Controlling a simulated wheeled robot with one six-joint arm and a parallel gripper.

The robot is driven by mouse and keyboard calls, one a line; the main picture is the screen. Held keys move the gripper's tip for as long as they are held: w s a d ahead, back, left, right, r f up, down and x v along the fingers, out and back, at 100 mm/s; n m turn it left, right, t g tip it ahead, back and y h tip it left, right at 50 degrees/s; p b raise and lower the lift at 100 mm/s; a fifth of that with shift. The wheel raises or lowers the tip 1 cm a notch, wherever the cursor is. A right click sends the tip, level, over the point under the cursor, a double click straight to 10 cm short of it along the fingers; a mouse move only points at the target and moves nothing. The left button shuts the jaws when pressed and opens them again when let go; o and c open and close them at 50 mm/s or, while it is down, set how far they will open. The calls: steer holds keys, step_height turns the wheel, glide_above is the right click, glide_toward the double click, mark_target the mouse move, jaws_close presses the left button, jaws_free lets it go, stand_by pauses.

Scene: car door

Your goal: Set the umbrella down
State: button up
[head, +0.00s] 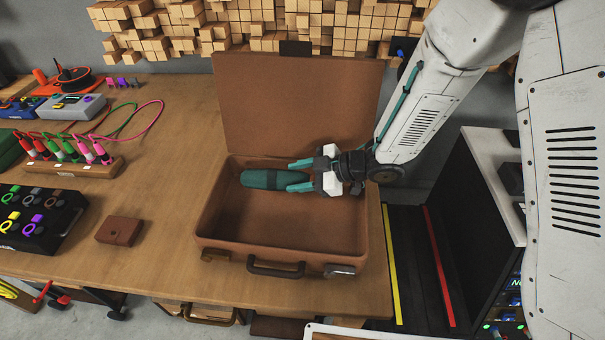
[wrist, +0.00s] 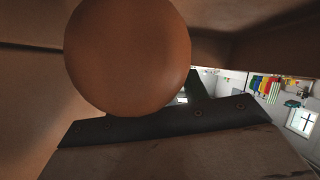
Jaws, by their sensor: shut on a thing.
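The umbrella (head: 262,179) is a folded dark green roll. It lies lengthwise inside the open brown suitcase (head: 280,257), in the left part of the case. My gripper (head: 299,175) reaches in from the right and is shut on the umbrella's right part, its teal fingers on either side of it. I cannot tell whether the umbrella touches the case floor. In the wrist view a round brown end (wrist: 127,55) sits close to the camera; I cannot tell for certain what it belongs to.
The suitcase lid stands upright at the back. The case stands on a wooden table (head: 165,235). A small brown box (head: 119,231), a black tray (head: 38,217) and a rack with coloured clips (head: 75,165) are to the left. The case floor in front of the umbrella is clear.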

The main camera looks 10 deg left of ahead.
steer(key=o, duration=1.4)
steer(key=shift+f, duration=0.15)
steer(key=shift+o, duration=0.2)
steer(key=shift+r, duration=0.5)
steer(key=v, duration=1.2)
steer(key=shift+r, duration=0.2)
